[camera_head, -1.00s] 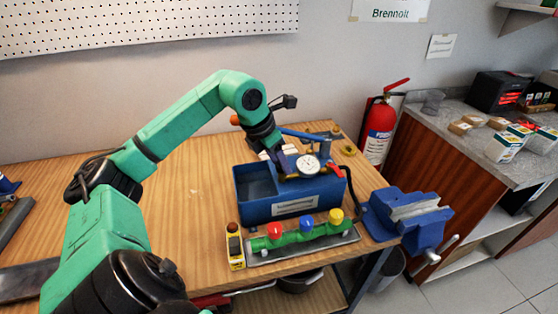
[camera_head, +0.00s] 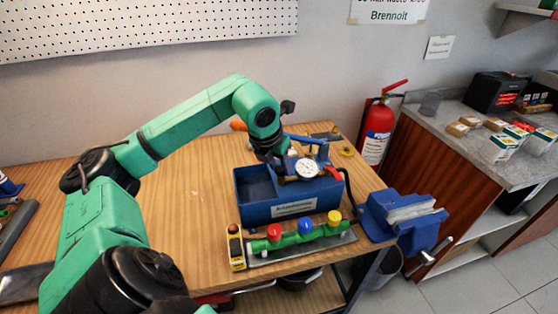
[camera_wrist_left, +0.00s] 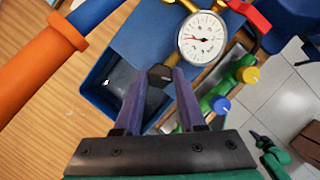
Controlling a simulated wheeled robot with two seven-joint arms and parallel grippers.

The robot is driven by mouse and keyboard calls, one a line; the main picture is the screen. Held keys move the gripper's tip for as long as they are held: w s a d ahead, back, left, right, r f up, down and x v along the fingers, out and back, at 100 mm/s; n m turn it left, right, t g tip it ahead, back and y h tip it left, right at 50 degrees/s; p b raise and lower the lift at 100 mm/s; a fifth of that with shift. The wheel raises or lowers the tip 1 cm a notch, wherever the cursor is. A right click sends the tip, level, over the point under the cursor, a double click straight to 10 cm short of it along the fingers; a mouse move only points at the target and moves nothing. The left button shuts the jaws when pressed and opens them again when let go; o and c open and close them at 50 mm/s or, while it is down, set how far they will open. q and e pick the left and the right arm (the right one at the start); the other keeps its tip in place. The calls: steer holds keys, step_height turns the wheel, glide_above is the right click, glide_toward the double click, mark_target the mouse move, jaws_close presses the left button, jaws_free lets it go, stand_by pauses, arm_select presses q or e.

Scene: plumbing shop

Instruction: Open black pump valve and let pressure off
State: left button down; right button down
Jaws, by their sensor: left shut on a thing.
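The blue test pump (camera_head: 250,209) stands on the wooden bench, with a round white gauge (camera_head: 307,168) on top. In the left wrist view the gauge (camera_wrist_left: 201,38) lies just beyond a small black valve knob (camera_wrist_left: 160,75). My left gripper (camera_head: 279,165) is over the pump tank, left of the gauge. In the left wrist view its purple fingers (camera_wrist_left: 158,82) close on the black knob from both sides. My right gripper (camera_wrist_left: 258,138) seems to show small and dark at the lower right of that view; its jaws are unclear.
The pump's orange-ended blue lever (camera_wrist_left: 45,57) passes close on the left. A red-handled valve (camera_wrist_left: 249,14) is beside the gauge. A green manifold (camera_head: 290,238) with coloured knobs lies in front, a yellow level (camera_head: 236,250) beside it, and a blue vise (camera_head: 405,218) at right.

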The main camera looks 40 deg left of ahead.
arm_select(q)
steer(key=shift+w+d+r+n+y+p, duration=0.15)
steer(key=shift+n+p, duration=0.1)
steer(key=shift+n, duration=0.25)
steer(key=shift+s+a+r+n+y+p, duration=0.15)
steer(key=shift+n+p, duration=0.1)
steer(key=shift+n, duration=0.25)
steer(key=n, duration=0.1)
steer(key=n+y+p, duration=0.1)
steer(key=shift+w+d+f+n+g, duration=0.1)
steer(key=shift+w+d+n+g, duration=0.05)
steer(key=shift+n+g, duration=0.15)
steer(key=n+g+y, duration=0.1)
steer(key=n, duration=0.2)
steer(key=shift+w+d+n, duration=0.1)
steer(key=shift+n, duration=0.2)
steer(key=shift+f+n+g+y, duration=0.1)
steer(key=shift+n+g+y, duration=0.35)
steer(key=shift+n, duration=1.15)
steer(key=c, duration=0.5)
jaws_free()
